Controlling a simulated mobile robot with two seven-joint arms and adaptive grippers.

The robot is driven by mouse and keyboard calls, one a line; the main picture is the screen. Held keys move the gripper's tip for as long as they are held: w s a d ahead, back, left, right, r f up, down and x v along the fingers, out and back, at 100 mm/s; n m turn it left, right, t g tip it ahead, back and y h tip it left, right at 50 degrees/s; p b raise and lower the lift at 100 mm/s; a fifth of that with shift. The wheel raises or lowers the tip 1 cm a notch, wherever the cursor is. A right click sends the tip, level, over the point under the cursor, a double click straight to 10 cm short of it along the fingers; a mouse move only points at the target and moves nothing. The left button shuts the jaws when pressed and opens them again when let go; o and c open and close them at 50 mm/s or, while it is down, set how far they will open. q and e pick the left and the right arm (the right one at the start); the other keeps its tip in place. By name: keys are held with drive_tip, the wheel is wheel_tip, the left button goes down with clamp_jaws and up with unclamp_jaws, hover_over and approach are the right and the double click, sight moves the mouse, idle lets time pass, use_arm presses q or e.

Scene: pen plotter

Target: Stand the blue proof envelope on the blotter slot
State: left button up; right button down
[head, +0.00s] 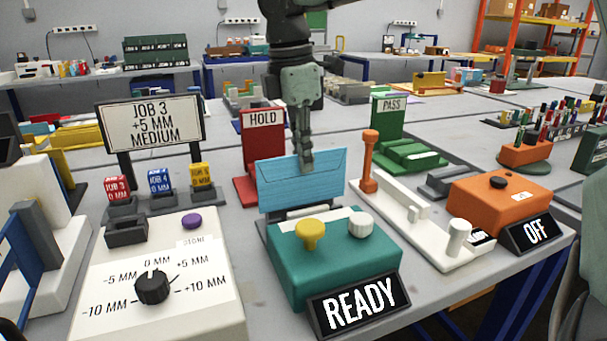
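The blue proof envelope (285,188) is upright, slightly tilted, behind the teal unit with the READY sign. My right gripper (306,160) comes down from above with its fingers together at the envelope's top edge, and it looks shut on it. One finger shows in front of the envelope. A low grey base (262,228) with a pale strip lies under the envelope's lower edge; it may be the blotter slot, mostly hidden by the teal unit. I cannot tell whether the envelope touches it. My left gripper is not in view.
The teal unit (345,262) with yellow and white knobs stands in front. A red HOLD stand (263,140) and green PASS stand (388,122) are behind. A white lever device (425,225) and orange OFF box (500,205) are right; a dial console (155,260) is left.

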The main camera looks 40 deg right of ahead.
sight(307, 203)
wheel_tip(307, 203, down, 4)
drive_tip(key=shift+r, duration=0.2)
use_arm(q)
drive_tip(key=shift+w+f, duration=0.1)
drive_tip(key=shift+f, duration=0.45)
use_arm(e)
drive_tip(key=shift+f, duration=0.1)
